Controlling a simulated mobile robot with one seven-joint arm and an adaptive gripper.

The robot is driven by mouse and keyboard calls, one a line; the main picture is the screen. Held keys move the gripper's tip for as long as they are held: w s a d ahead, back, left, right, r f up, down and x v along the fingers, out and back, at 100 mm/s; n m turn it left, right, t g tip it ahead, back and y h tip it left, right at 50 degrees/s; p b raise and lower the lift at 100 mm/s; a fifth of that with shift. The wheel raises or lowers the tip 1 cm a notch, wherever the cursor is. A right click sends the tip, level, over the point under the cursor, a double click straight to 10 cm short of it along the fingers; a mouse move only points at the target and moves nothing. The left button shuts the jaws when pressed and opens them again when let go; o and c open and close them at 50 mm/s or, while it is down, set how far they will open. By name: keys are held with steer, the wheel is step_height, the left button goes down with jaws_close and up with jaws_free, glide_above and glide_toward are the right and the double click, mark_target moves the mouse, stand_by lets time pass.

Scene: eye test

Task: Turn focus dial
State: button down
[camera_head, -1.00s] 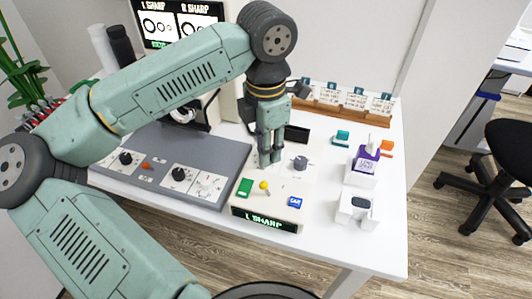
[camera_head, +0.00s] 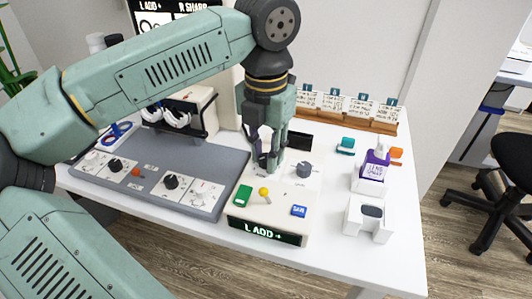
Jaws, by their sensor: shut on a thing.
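A cream control box (camera_head: 240,222) stands on the white table, its front display (camera_head: 264,232) reading "L ADD +" in green. My gripper (camera_head: 268,162) points down at the box's back left, its fingers closed on a dark dial that they mostly hide. A second dark round dial (camera_head: 303,172) stands free just to the right of the fingers. A green button (camera_head: 243,194), a yellow-knobbed lever (camera_head: 264,192) and a blue button (camera_head: 298,211) sit along the box's front. The monitor (camera_head: 170,15) behind my arm is partly hidden; its top line reads "L ADD +" and "R SHARP".
A grey panel (camera_head: 215,165) with dials lies to the left. A purple-labelled bottle (camera_head: 375,164) on a white stand and a white holder (camera_head: 368,218) are to the right. A wooden card rack (camera_head: 345,116) stands behind. The table's front right is clear.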

stand_by(0.3)
steer(key=c, duration=1.4)
jaws_free()
steer(key=shift+o, duration=0.2)
steer(key=shift+r, duration=0.1)
step_height(320, 180, up, 12)
